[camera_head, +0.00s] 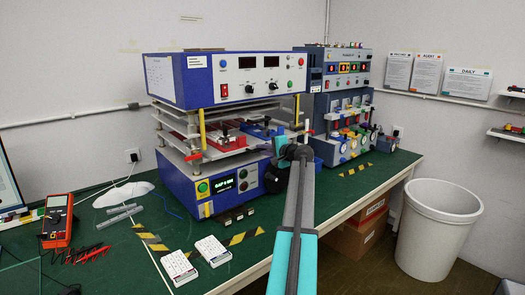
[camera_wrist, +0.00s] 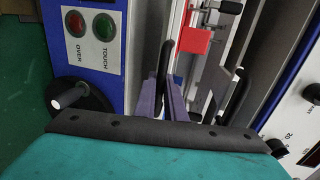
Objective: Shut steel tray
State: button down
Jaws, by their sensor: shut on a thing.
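The steel tray (camera_head: 212,152) is a pale metal plate in the blue-and-white tester, between its upper housing and lower base. It carries a red fixture (camera_head: 232,143). My gripper (camera_head: 277,143) is at the tester's right front side, its fingers mostly hidden by my wrist in the head view. In the wrist view my gripper (camera_wrist: 164,98) is shut on a dark handle (camera_wrist: 165,62) beside the steel plates. The tray's red part (camera_wrist: 194,40) and a pale metal edge show just beyond. How far the tray sticks out is hard to tell.
The tester's base has a panel with red and green buttons (camera_wrist: 90,32) and a black knob (camera_wrist: 78,96) close to my gripper. A second tester (camera_head: 340,90) stands to the right. White keypads (camera_head: 212,250) and a red multimeter (camera_head: 57,220) lie on the green bench.

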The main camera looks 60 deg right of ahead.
jog(key=w, duration=0.1)
jog(key=w+d, duration=0.1)
jog(key=w, duration=0.1)
jog(key=shift+w+d+r, duration=0.1)
jog(key=shift+w, duration=0.05)
dwell(0.4)
jog(key=c, duration=1.8)
grip_release()
jog(key=shift+w, duration=0.15)
